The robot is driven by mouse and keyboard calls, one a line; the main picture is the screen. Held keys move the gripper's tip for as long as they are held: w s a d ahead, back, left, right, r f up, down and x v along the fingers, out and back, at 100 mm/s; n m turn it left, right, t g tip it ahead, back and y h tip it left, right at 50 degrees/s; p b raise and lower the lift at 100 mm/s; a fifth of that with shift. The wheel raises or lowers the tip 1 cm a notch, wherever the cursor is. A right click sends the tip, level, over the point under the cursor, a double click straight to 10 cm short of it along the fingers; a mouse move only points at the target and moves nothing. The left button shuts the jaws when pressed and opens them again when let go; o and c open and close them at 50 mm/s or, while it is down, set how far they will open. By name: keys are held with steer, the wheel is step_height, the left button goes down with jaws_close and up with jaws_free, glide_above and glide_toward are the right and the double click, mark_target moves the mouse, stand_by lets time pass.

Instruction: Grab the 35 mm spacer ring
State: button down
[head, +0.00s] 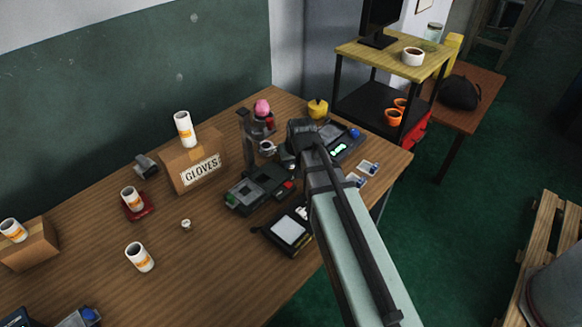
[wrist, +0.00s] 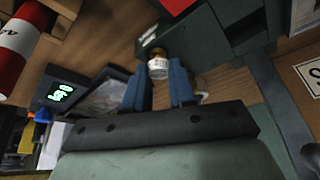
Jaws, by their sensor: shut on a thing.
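A small ring-like piece with a white labelled band and a brass-coloured top (wrist: 158,66) sits between the blue fingertips of my gripper (wrist: 160,82) in the wrist view. I take it for the spacer ring; its marking is too blurred to read. My gripper is shut on it, and the fingers hide part of its sides. In the head view my gripper (head: 283,156) is over the table beside a dark upright stand (head: 250,130). A pale round piece (head: 267,147) shows at its tip. Another small pale round piece (head: 186,224) lies on the table.
A dark device with green and red ends (head: 258,188) lies below my gripper. A scale with a green display (head: 340,140) is to the right. The GLOVES box (head: 190,165) carries a white roll (head: 184,130).

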steer(key=shift+r, duration=0.1)
step_height(320, 180, up, 16)
steer(key=n+t, duration=0.1)
glide_toward(292, 165)
steer(key=x, duration=0.8)
steer(key=shift+w+a, duration=0.15)
steer(key=shift+w, duration=0.3)
stand_by(0.8)
steer(key=shift+f, duration=0.3)
steer(key=c, duration=0.9)
jaws_free()
steer(key=shift+c, duration=0.2)
steer(key=shift+r, duration=0.1)
steer(key=shift+o, duration=0.4)
steer(key=v, duration=1.2)
steer(key=shift+d, duration=0.25)
